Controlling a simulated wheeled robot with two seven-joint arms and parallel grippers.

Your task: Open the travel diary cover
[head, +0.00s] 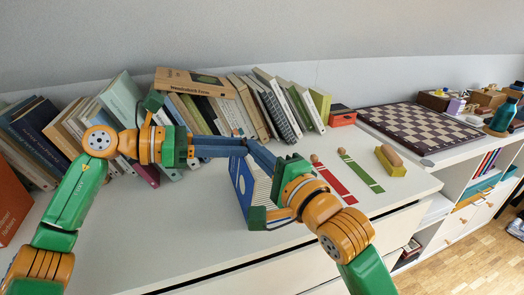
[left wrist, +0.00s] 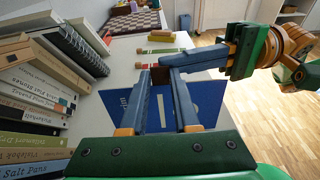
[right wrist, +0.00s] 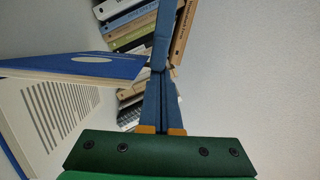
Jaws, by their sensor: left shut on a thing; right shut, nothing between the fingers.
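The travel diary (head: 248,184) is blue with a white, lined face and stands near the cabinet top's middle, partly behind my right arm. Its blue cover also shows in the left wrist view (left wrist: 205,100), and in the right wrist view its blue side (right wrist: 95,64) is above a lined white face (right wrist: 55,115). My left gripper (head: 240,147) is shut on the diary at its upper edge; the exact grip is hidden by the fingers. My right gripper (head: 252,146) is shut and empty, its fingertips close beside the left ones. In the right wrist view its fingers (right wrist: 160,80) are together, right of the diary.
A row of leaning books (head: 215,112) stands along the wall, with one book (head: 194,82) lying on top. Red (head: 334,180) and green (head: 361,171) strips, a yellow block (head: 390,164) and a chessboard (head: 420,130) are to the right. The cabinet top is clear at front left.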

